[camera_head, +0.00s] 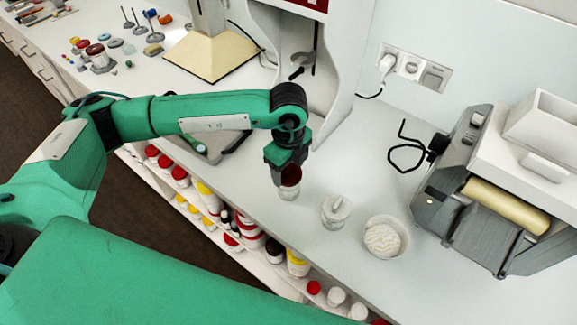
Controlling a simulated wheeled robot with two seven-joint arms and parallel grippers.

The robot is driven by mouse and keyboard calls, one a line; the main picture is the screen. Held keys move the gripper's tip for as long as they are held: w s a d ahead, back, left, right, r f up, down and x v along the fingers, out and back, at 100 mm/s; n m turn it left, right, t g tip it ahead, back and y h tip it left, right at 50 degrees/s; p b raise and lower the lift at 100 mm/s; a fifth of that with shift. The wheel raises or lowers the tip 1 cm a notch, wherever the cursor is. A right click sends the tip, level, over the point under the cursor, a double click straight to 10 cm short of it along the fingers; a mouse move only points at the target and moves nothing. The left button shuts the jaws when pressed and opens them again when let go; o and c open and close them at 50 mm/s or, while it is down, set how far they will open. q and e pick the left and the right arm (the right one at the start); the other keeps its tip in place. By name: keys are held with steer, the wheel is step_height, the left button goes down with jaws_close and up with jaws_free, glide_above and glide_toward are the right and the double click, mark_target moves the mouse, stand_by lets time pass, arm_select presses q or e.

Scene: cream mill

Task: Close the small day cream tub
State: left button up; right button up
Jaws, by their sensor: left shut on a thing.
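A small pale tub (288,194) shows directly below the lid. The lid looks level and at the tub's rim, but I cannot tell whether it is seated or just above. The gripper fingers hide part of the lid. My right gripper is not in view.
A grey roller mill (490,207) stands further right. Shelves with red, yellow and white-capped tubs (250,236) lie below the counter edge.

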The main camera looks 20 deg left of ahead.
arm_select(q)
steer(key=shift+b, duration=0.3)
stand_by(0.5)
steer(key=shift+f+b, duration=0.4)
steer(key=shift+b, duration=0.1)
stand_by(0.4)
steer(key=shift+f+b, duration=0.15)
steer(key=shift+b, duration=0.2)
stand_by(0.5)
stand_by(0.4)
steer(key=o, duration=1.3)
steer(key=shift+o, duration=0.2)
